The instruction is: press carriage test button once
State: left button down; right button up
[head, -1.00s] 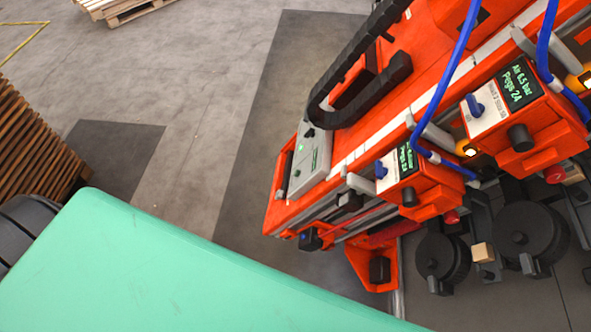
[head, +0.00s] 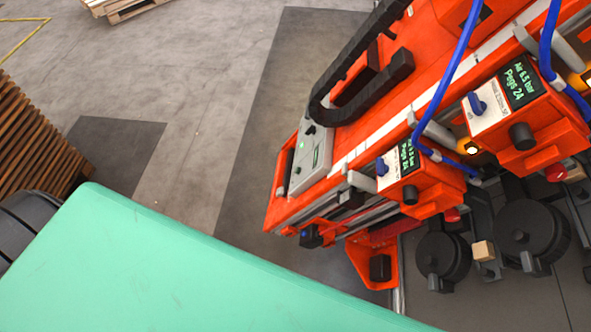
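The orange gantry carriage (head: 358,118) fills the upper right of the head view, tilted across the picture. A pale grey control panel (head: 312,150) sits at its left end, with a small dark knob or button (head: 310,130) and a small green lit mark. I cannot tell which control is the test button. Two orange station boxes, one nearer the middle (head: 408,172) and one at the right (head: 513,104), carry green-lit displays, blue knobs and black knobs. Neither of my grippers shows in the view.
A large mint-green surface (head: 170,265) covers the lower left. Stacked brown wooden pallets (head: 38,140) stand at the left and a pale pallet (head: 122,8) lies at the top. Blue hoses (head: 444,85) and a black cable chain (head: 350,75) cross the gantry. Grey floor between is clear.

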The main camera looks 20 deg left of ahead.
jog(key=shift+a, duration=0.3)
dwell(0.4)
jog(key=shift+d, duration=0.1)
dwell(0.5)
